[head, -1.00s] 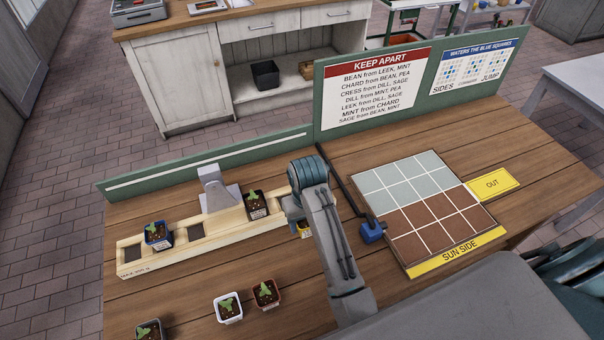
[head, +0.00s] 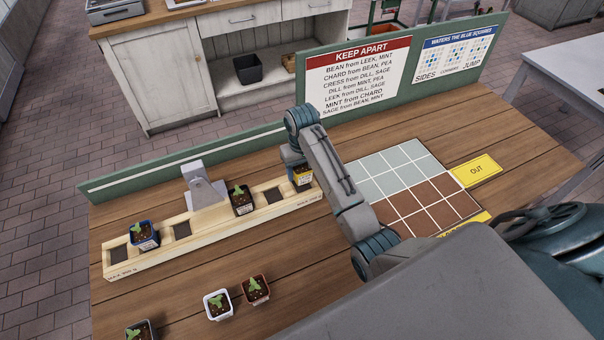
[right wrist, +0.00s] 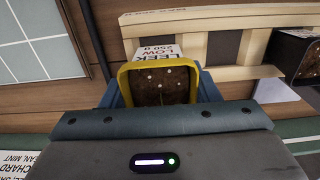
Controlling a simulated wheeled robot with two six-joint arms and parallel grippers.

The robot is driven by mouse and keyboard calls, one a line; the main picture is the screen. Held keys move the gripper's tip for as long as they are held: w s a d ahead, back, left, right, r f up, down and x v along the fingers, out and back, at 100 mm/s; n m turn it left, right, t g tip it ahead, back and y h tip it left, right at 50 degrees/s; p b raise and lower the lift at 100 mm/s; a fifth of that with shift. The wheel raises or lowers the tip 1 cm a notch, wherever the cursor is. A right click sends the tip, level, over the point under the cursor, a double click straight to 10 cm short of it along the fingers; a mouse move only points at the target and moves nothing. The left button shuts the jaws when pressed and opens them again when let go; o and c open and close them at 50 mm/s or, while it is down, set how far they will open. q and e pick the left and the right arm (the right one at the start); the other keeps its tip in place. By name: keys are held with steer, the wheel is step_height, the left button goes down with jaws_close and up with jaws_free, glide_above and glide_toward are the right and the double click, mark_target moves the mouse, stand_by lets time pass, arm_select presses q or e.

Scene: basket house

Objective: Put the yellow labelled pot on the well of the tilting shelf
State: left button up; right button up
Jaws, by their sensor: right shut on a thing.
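The yellow labelled pot (head: 301,179) is at the right end of the tilting shelf (head: 215,237) in the head view. My right gripper (head: 297,166) is shut on it. In the right wrist view the pot's yellow rim (right wrist: 124,84) and dark soil show between the fingers, with a label reading LEEK, LOW, 250 g. I cannot tell whether the pot is seated in a well or held just above it. The shelf is a pale wooden bar with square wells, and a grey bracket (head: 203,188) stands at its middle. My left gripper is not in view.
A blue-rimmed pot (head: 145,236) and a black pot (head: 242,201) stand on the shelf, with empty wells (head: 181,231) beside them. White (head: 218,305), brown (head: 256,290) and dark (head: 140,332) pots stand in front. A square-marked board (head: 388,173) lies right; a green sign panel stands behind.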

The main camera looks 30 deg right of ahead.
mark_target(302, 176)
steer(key=f+p, duration=0.2)
steer(key=f, duration=0.1)
steer(key=shift+w+d, duration=0.1)
steer(key=shift+w, duration=0.1)
steer(key=shift+f, duration=0.3)
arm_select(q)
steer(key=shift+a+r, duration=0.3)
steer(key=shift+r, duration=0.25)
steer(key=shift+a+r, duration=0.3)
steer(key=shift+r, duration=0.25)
arm_select(e)
steer(key=o, duration=1.1)
steer(key=shift+f, duration=0.1)
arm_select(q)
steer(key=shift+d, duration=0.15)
